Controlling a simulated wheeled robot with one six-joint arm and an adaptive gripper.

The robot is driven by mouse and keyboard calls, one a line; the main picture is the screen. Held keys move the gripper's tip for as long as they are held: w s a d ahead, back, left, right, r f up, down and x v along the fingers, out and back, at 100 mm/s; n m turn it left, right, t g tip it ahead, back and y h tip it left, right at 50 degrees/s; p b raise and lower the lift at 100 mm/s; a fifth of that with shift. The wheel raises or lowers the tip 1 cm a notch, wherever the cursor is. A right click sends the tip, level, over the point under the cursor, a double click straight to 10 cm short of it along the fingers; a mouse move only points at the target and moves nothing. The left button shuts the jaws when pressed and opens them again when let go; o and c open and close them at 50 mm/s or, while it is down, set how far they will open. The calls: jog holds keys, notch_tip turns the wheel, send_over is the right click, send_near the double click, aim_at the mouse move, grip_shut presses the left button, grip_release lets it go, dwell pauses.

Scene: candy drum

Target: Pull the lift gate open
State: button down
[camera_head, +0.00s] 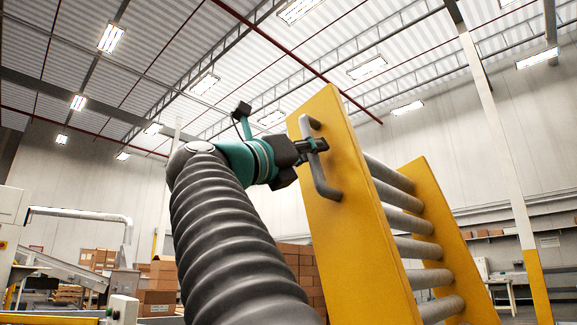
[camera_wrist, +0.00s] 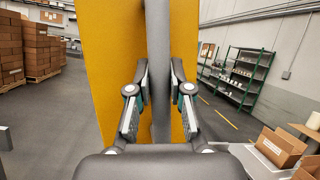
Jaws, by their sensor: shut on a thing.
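The lift gate (camera_head: 345,235) is a yellow side panel joined to a second yellow panel by several grey rollers, and it stands tilted up. Its grey bar handle (camera_head: 322,180) is fixed to the near yellow face. My gripper (camera_head: 318,145) is at the upper part of the handle, its fingers around the bar. In the wrist view the grey handle (camera_wrist: 158,60) runs upright between my two fingers (camera_wrist: 159,92), with the yellow panel (camera_wrist: 110,60) behind it. The fingers are shut on the handle. The gate's hinge is not in view.
Stacked cardboard boxes (camera_head: 300,268) stand behind the gate. A yellow-based post (camera_head: 538,285) rises at the right. In the wrist view, green shelving (camera_wrist: 242,75) stands by the wall and an open carton (camera_wrist: 281,146) sits at lower right. Open floor (camera_wrist: 50,120) lies at left.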

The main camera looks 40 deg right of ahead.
jog(key=shift+s, duration=0.1)
dwell(0.3)
jog(key=c, duration=1.1)
grip_release()
jog(key=shift+o, duration=0.2)
jog(key=v, duration=1.2)
